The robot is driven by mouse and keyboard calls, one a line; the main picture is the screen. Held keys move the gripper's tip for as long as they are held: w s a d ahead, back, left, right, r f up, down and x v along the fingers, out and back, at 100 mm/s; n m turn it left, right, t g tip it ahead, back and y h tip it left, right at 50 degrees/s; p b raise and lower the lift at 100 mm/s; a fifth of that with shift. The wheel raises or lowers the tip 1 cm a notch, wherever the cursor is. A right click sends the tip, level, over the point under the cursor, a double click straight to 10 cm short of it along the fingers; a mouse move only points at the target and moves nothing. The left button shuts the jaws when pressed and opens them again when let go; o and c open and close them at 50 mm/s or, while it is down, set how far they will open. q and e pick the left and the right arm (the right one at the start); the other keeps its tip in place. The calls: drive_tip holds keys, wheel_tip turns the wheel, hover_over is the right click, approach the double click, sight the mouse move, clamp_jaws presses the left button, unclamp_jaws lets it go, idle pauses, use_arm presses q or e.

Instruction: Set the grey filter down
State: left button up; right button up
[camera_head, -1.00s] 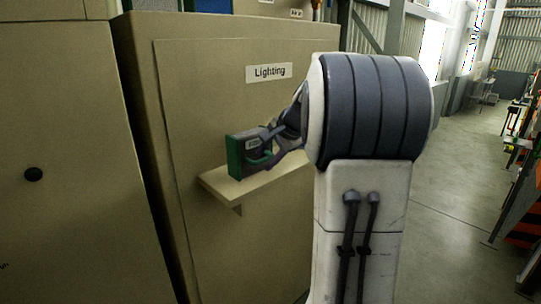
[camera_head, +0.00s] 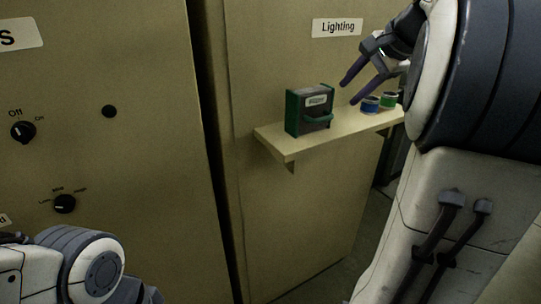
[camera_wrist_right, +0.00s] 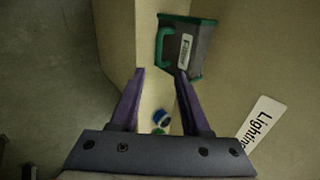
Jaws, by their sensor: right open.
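The grey filter (camera_head: 308,110) is a grey box with a green frame, a green handle and a white label. It stands upright on the wooden shelf (camera_head: 285,149) under the "Lighting" label. My right gripper (camera_head: 349,92) is open and empty, to the right of the filter and apart from it. In the right wrist view the filter (camera_wrist_right: 190,48) lies beyond the open fingertips (camera_wrist_right: 160,72), with its handle on the left. My left arm shows at the lower left of the head view, but its gripper is out of view.
A blue can (camera_head: 370,104) and a green can (camera_head: 388,100) stand on the shelf to the right of the filter, below my right gripper. The "Lighting" cabinet (camera_head: 300,230) is behind the shelf. Another cabinet (camera_head: 150,180) with knobs stands to the left.

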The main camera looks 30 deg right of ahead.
drive_tip(key=w+a+f+n+g+y, duration=0.1)
drive_tip(key=a+f+n, duration=0.2)
drive_tip(key=a, duration=0.4)
drive_tip(key=w+a+f+n+g+y, duration=0.1)
drive_tip(key=w+a+f+n, duration=0.1)
drive_tip(key=a+f, duration=0.35)
drive_tip(key=s+a+f+n+g, duration=0.2)
drive_tip(key=s+a+f+n, duration=0.15)
drive_tip(key=a, duration=0.55)
drive_tip(key=s+a+f+n+g, duration=0.1)
drive_tip(key=s+a+f+n, duration=0.3)
drive_tip(key=a, duration=0.5)
drive_tip(key=s+a+f+n+g, duration=0.1)
drive_tip(key=s+a+f+n, duration=0.2)
drive_tip(key=s+f+n, duration=0.2)
drive_tip(key=s+a+f+n+g+h, duration=0.1)
drive_tip(key=s+a+f+n, duration=0.3)
drive_tip(key=s+n, duration=0.3)
drive_tip(key=s, duration=0.4)
drive_tip(key=shift+f+g, duration=0.3)
drive_tip(key=shift+f, duration=0.05)
